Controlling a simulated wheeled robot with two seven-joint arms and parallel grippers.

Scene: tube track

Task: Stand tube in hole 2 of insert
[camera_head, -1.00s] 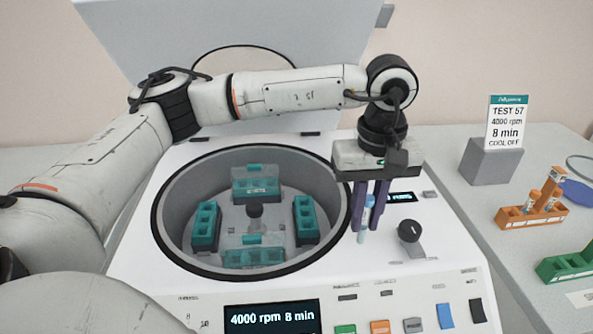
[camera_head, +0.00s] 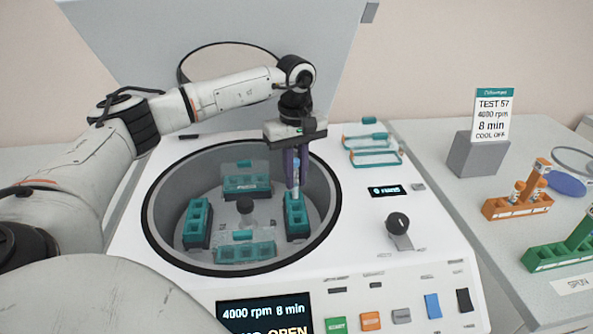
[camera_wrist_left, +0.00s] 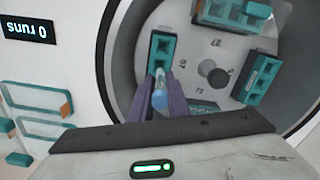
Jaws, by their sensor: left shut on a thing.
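My left gripper (camera_head: 294,172) is shut on a tube (camera_head: 296,172) with a light blue cap and holds it about upright inside the centrifuge bowl. The tube is just above or at the teal insert (camera_head: 297,217) on the bowl's right side; I cannot tell whether its tip has entered a hole. In the left wrist view, the tube's blue cap (camera_wrist_left: 159,99) shows between the purple fingers (camera_wrist_left: 160,104), with the teal insert (camera_wrist_left: 161,50) just beyond. The hole numbers are not readable. My right gripper is not in view.
Other teal inserts sit at the left (camera_head: 197,222), back (camera_head: 246,182) and front (camera_head: 245,251) of the bowl, around the central hub (camera_head: 245,205). The bowl rim (camera_head: 150,215) surrounds them. Two teal-handled lids (camera_head: 374,153) lie on the deck. Orange (camera_head: 518,205) and green (camera_head: 560,253) racks stand at right.

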